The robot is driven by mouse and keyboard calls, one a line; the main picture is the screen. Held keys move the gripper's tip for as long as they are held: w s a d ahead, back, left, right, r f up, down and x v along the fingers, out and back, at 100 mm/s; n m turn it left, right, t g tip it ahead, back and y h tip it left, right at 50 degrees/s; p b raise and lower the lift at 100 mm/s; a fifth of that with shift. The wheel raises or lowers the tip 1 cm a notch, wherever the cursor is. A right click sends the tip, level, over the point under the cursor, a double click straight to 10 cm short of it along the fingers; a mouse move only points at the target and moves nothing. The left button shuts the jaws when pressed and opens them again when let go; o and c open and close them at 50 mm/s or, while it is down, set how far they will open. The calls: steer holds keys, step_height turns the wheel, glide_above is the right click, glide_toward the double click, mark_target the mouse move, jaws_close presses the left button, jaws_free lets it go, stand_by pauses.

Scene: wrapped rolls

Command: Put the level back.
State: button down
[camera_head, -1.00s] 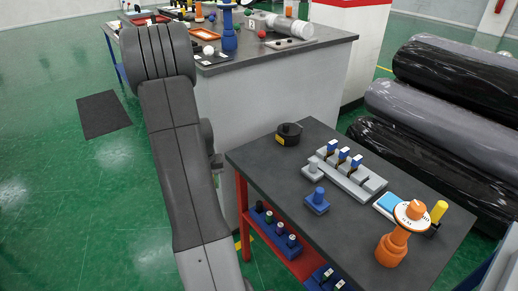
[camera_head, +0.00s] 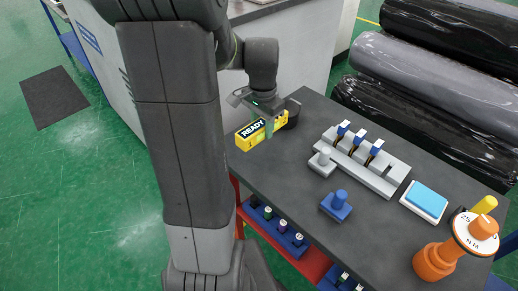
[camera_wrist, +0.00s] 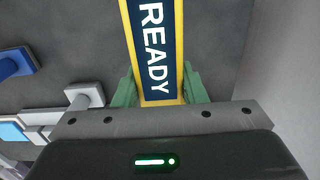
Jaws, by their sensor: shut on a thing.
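My gripper (camera_head: 264,118) is shut on a yellow bar (camera_head: 250,139) with a dark blue READY label, which may be the level. It holds the bar over the near left edge of the dark workbench (camera_head: 255,170); any gap to the top is hard to judge. In the wrist view the bar (camera_wrist: 157,50) runs up between the green fingers of my gripper (camera_wrist: 160,88), and its top end is cut off. A black round thing (camera_head: 293,112) stands just behind my gripper, partly hidden.
On the bench are a grey slotted rack (camera_head: 370,168) with several blue-topped pieces, a blue knobbed block (camera_head: 337,205), a blue-and-white pad (camera_head: 425,201) and an orange dial tool (camera_head: 438,261). Wrapped rolls (camera_head: 425,125) lie behind.

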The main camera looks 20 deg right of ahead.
mark_target(262, 122)
step_height(262, 122, down, 9)
steer(key=shift+r, duration=0.1)
stand_by(0.3)
steer(key=shift+f, duration=0.2)
steer(key=c, duration=0.9)
jaws_free()
step_height(262, 122, up, 12)
steer(key=shift+r, duration=0.2)
